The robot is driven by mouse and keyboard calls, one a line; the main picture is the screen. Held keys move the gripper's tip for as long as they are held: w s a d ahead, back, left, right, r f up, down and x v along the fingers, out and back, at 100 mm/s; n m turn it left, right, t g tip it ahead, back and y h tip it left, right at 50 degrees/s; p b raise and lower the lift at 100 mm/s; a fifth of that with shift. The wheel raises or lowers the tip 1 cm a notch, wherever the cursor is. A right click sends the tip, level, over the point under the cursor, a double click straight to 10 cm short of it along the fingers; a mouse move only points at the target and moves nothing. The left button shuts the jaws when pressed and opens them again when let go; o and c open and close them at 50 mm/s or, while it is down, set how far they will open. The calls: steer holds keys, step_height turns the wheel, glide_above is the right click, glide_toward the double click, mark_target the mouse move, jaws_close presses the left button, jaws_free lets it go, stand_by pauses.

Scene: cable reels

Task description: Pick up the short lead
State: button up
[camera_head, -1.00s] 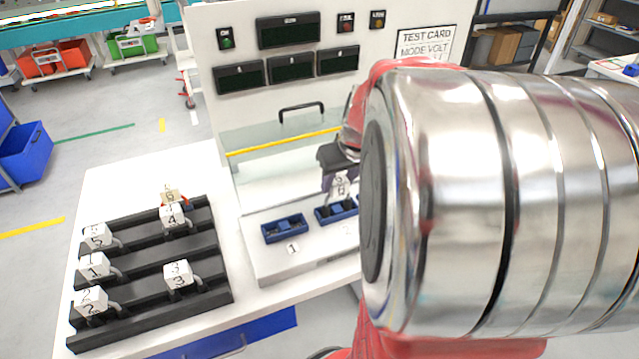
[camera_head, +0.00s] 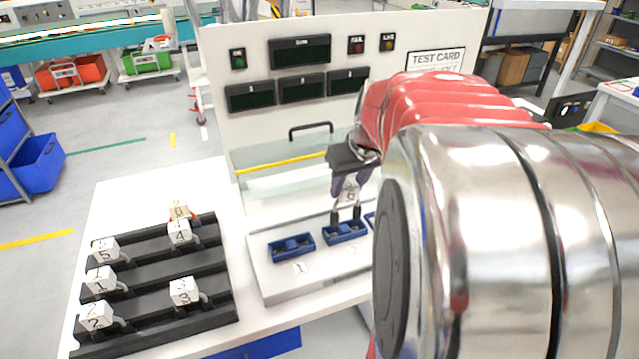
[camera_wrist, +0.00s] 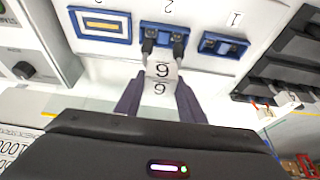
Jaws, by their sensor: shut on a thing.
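My gripper (camera_head: 350,186) is shut on a white block numbered 6 or 9 (camera_head: 351,195), a lead with two dark plug legs pointing down. The block (camera_wrist: 162,72) also shows between my fingers in the wrist view (camera_wrist: 160,92). Its plugs are at the blue socket module marked 2 (camera_head: 345,236); I cannot tell whether their ends are clear of it. Several white-tagged leads sit on the black rack (camera_head: 215,318) at left, numbered 5, 4, 1, 3 and 2. I cannot tell which lead is the short one.
Blue module 1 (camera_head: 291,247) is left of module 2. A third module with a yellow slot (camera_wrist: 100,24) shows in the wrist view. The white test panel (camera_head: 380,105) rises behind, with a black handle (camera_head: 310,130). White table is bare behind the rack.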

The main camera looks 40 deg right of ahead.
steer(key=shift+r, duration=2.75)
